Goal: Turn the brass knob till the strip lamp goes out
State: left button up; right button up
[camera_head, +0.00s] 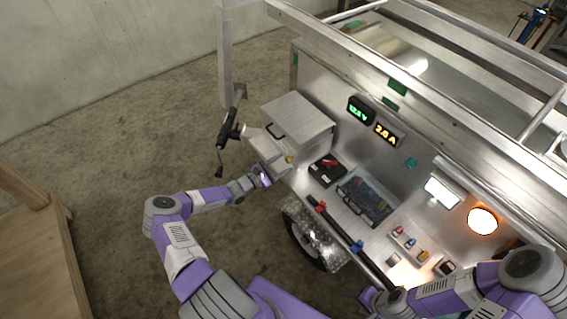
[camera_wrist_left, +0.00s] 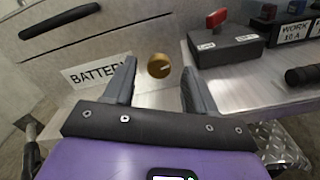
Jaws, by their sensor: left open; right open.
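The brass knob (camera_wrist_left: 158,66) is round, with a pale mark on its face, on the panel beside the "BATTERY" label (camera_wrist_left: 97,71). In the head view the knob (camera_head: 289,160) is small, below the grey box. My left gripper (camera_wrist_left: 158,78) is open and empty, its two fingers on either side of the knob in the picture; contact is not visible. It also shows in the head view (camera_head: 266,178).
A grey box with a black handle (camera_head: 298,122) stands above the knob. A black block with a red switch (camera_wrist_left: 227,46) is right of the fingers. A round orange-rimmed lamp (camera_head: 482,221) glows too. Displays (camera_head: 386,134) are lit.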

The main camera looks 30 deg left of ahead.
pick_arm(q)
jog(key=v, duration=0.6)
jog(key=shift+p, duration=0.4)
jog(key=shift+s, duration=0.15)
